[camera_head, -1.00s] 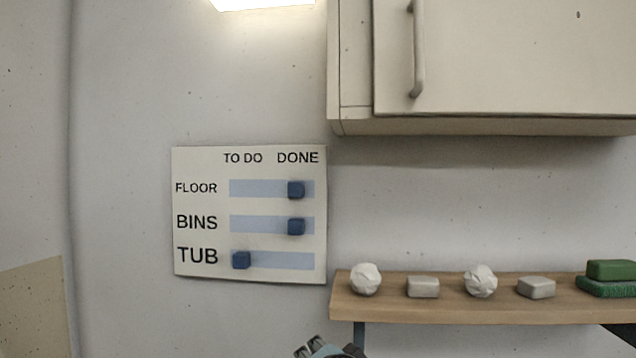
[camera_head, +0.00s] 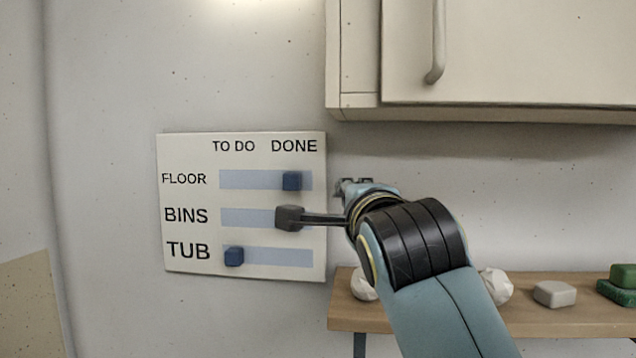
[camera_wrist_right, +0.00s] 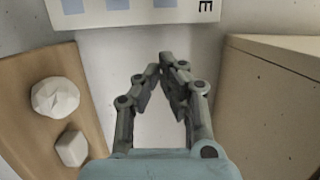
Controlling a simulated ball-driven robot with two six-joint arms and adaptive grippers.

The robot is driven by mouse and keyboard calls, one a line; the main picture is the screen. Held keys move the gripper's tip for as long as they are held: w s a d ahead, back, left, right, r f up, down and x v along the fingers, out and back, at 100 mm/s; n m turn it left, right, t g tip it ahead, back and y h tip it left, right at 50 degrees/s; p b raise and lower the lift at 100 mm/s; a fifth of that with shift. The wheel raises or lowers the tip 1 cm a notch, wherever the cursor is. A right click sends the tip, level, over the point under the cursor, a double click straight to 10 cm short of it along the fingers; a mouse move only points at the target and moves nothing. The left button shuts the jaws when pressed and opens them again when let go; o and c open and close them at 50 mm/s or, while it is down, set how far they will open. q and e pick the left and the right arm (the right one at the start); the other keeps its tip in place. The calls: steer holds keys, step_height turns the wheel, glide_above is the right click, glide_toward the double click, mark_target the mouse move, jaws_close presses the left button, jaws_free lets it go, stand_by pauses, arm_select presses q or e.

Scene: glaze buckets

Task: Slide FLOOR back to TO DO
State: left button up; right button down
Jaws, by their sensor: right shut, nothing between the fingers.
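The white board (camera_head: 190,230) hangs on the wall with three pale blue tracks. The FLOOR slider, a dark blue knob (camera_head: 292,181), is at the right end of its track, under DONE. The TUB knob (camera_head: 233,256) is at the left end, under TO DO. The BINS knob is hidden behind a dark block on my right wrist. My right gripper (camera_head: 347,184) is just right of the board, level with the FLOOR row, mostly hidden by its wrist. In the right wrist view its fingers (camera_wrist_right: 166,62) are shut and empty, with the board's edge (camera_wrist_right: 140,18) beyond them. My left gripper is not in view.
A wooden shelf (camera_head: 345,312) below right holds crumpled white balls (camera_head: 497,286), a grey block (camera_head: 555,294) and green blocks (camera_head: 622,275). A cream cabinet (camera_head: 500,60) hangs above the right arm. The wall left of the board is clear.

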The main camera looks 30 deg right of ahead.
mark_target(314, 185)
steer(key=x, duration=1)
steer(key=shift+r, duration=0.1)
steer(key=w+a, duration=0.2)
steer(key=a, duration=0.1)
steer(key=shift+a, duration=0.2)
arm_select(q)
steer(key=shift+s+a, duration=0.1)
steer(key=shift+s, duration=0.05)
arm_select(e)
steer(key=shift+w, duration=0.15)
steer(key=shift+d, duration=0.1)
